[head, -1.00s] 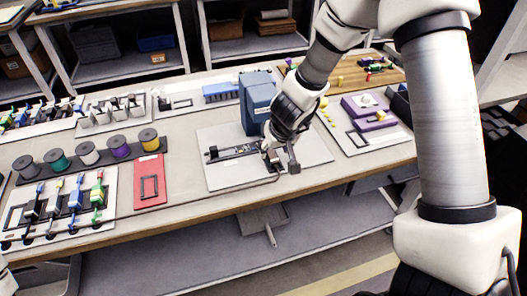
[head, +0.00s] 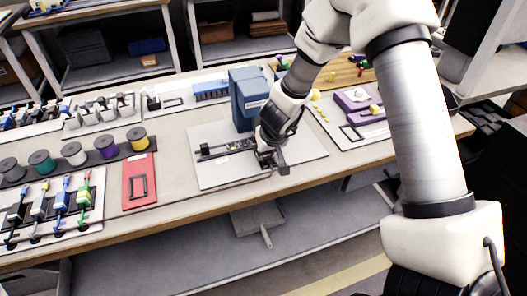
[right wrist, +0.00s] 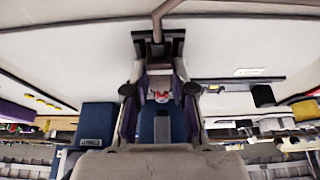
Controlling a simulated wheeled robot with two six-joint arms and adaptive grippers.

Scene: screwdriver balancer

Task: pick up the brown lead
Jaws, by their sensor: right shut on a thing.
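The brown lead (right wrist: 172,8) comes in from the top of the right wrist view and bends down between the fingertips of my right gripper (right wrist: 158,45). The gripper is shut on it. In the head view my right gripper (head: 273,160) is low over the right part of a pale grey board (head: 303,148), in front of a blue upright block (head: 246,100). A thin stretch of the brown lead (head: 170,205) runs left from there along the front of the bench. The lead's end at the fingers is too small to make out in the head view. My left gripper is out of view.
A dark bar fixture (head: 226,147) lies left of the gripper on the board. A red mat (head: 140,182), several spools (head: 105,147) and a rack of coloured tools (head: 60,205) are further left. A purple fixture (head: 355,102) is at right. The bench's front edge is close.

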